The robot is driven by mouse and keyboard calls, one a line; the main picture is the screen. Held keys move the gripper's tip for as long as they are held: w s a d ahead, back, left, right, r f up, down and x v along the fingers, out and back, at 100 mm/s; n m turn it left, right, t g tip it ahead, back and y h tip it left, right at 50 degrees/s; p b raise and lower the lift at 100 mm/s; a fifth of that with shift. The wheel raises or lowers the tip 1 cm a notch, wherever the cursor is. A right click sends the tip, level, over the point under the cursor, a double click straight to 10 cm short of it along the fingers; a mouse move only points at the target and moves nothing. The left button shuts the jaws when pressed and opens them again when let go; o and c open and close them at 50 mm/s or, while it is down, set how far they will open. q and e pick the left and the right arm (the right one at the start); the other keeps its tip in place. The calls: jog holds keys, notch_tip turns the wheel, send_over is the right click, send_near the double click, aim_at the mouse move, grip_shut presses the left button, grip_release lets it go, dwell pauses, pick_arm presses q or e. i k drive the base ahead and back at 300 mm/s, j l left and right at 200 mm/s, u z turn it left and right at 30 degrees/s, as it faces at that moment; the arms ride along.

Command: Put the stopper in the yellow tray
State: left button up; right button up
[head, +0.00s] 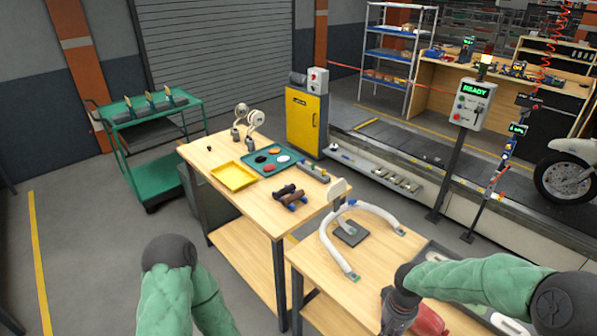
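The yellow tray (249,183) lies near the left end of the farther wooden table (213,158) and looks empty. A small dark object (209,148) stands on bare wood just behind and left of the tray; it may be the stopper, but it is too small to be sure. My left arm shows at the lower left and my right arm at the lower right, both well short of the tray. I cannot make out the fingers of either gripper.
A green tray (249,161) with coloured discs sits right of the yellow tray. Dumbbell-like parts (290,195) lie at the front right. Two round-headed stands (256,119) rise behind. A nearer table (305,258) holds a curved white piece (331,248). A green cart (150,112) stands left.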

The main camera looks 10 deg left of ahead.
aim_at(233, 178)
jog(key=i+j, duration=0.25)
jog(key=j, duration=0.2)
jog(key=i+j, duration=0.2)
jog(key=j, duration=0.2)
jog(key=i+j, duration=0.25)
jog(key=j, duration=0.2)
jog(key=i+j, duration=0.2)
jog(key=j, duration=0.25)
jog(key=i+j+z, duration=0.1)
jog(key=i+j, duration=0.15)
jog(key=j, duration=0.15)
jog(key=i+j, duration=0.2)
jog(key=j, duration=0.25)
jog(key=i+j, duration=0.25)
jog(key=j, duration=0.2)
jog(key=i+j, duration=0.2)
jog(key=j, duration=0.25)
jog(key=i+j, duration=0.2)
jog(key=i, duration=0.2)
jog(key=z, duration=0.05)
